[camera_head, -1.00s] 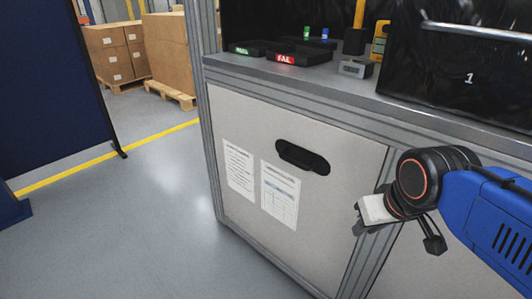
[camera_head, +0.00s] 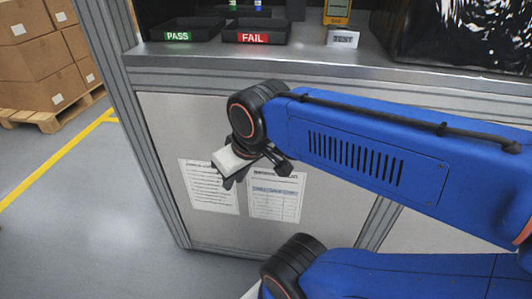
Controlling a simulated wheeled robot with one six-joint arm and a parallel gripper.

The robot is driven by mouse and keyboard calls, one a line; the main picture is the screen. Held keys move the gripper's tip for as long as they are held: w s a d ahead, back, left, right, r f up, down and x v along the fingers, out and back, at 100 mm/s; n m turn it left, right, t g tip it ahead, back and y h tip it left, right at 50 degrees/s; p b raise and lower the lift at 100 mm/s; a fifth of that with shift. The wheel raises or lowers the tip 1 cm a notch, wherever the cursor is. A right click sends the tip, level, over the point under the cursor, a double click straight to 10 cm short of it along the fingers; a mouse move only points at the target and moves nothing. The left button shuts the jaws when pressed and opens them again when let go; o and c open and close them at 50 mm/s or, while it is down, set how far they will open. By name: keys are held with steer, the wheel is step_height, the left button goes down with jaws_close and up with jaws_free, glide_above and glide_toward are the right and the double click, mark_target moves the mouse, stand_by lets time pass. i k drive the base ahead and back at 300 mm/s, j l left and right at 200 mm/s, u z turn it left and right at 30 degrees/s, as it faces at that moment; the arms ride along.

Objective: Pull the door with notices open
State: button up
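The door with notices (camera_head: 325,205) is a pale panel in a grey metal frame below the bench top, and it looks closed. Two white printed sheets, a left notice (camera_head: 207,190) and a right notice (camera_head: 276,197), are on its lower half. The door's dark handle slot is hidden now behind my arm. My gripper (camera_head: 228,182) is in front of the door's upper left part, above and over the left notice.
The bench top (camera_head: 300,60) above the door bears a PASS tray (camera_head: 186,30), a FAIL tray (camera_head: 254,31) and a TEST block (camera_head: 342,38). A grey frame post (camera_head: 120,110) stands left of the door. Boxes on a pallet (camera_head: 48,119) stand at left, with open floor between.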

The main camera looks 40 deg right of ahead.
mark_target(261, 212)
steer(key=i+j, duration=0.45)
steer(key=j, duration=0.15)
steer(key=j+z, duration=0.3)
steer(key=j, duration=0.45)
steer(key=j+z, duration=0.25)
steer(key=j, duration=0.55)
steer(key=k+j+z, duration=0.1)
steer(key=j+z, duration=0.2)
steer(key=j, duration=0.45)
steer(key=k+j+z, duration=0.2)
steer(key=k+z, duration=0.15)
steer(key=z, duration=0.15)
steer(key=k+z, duration=0.5)
steer(key=i, duration=0.1)
